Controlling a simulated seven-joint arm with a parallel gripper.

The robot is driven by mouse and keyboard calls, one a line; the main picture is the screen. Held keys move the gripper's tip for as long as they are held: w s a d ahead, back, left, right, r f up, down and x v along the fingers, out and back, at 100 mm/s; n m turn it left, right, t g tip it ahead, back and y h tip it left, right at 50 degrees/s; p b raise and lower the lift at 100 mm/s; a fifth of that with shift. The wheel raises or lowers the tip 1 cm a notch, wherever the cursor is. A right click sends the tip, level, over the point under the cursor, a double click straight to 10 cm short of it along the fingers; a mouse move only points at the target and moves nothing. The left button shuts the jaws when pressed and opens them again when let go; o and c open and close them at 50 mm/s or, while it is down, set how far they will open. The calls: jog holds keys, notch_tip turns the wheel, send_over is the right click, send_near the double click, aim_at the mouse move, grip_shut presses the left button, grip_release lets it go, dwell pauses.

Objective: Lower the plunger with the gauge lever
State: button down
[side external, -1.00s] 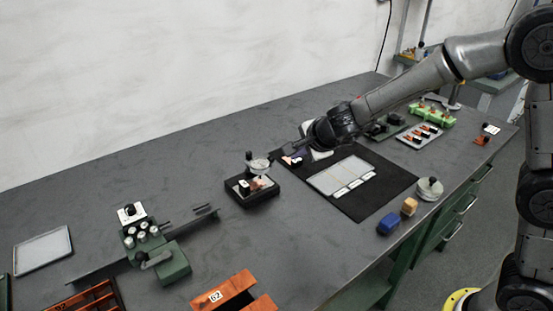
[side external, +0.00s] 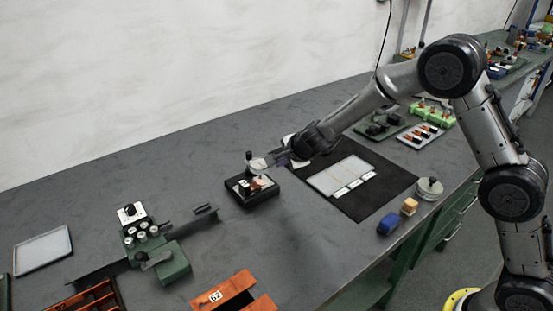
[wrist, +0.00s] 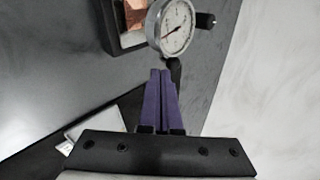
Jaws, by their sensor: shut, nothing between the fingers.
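The dial gauge (side external: 258,165) stands on a black-edged base (side external: 252,198) near the middle of the bench; its white face (wrist: 176,27) shows in the wrist view. A piece of copper foil (side external: 262,183) lies on the base under the gauge, and part of it shows in the wrist view (wrist: 136,12). A small black lever end (wrist: 175,68) sticks out below the dial, close beside my fingertips; I cannot tell if they touch. My gripper (wrist: 160,73) is shut and empty, its purple fingers together and pointing at the gauge. The plunger is hidden.
A black mat (side external: 378,202) with a pale labelled tray (side external: 330,181) lies right of the gauge. A blue block (side external: 388,224), a tan block (side external: 409,206) and a round weight (side external: 429,188) sit near the front edge. A green fixture (side external: 172,262) stands left. Bench behind the gauge is clear.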

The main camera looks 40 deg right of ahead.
jog(key=shift+w+d+f, duration=0.1)
jog(key=shift+w+f, duration=0.15)
jog(key=shift+w, duration=0.45)
jog(key=shift+w+d+f, duration=0.1)
jog(key=shift+w+f, duration=0.15)
jog(key=shift+w, duration=0.45)
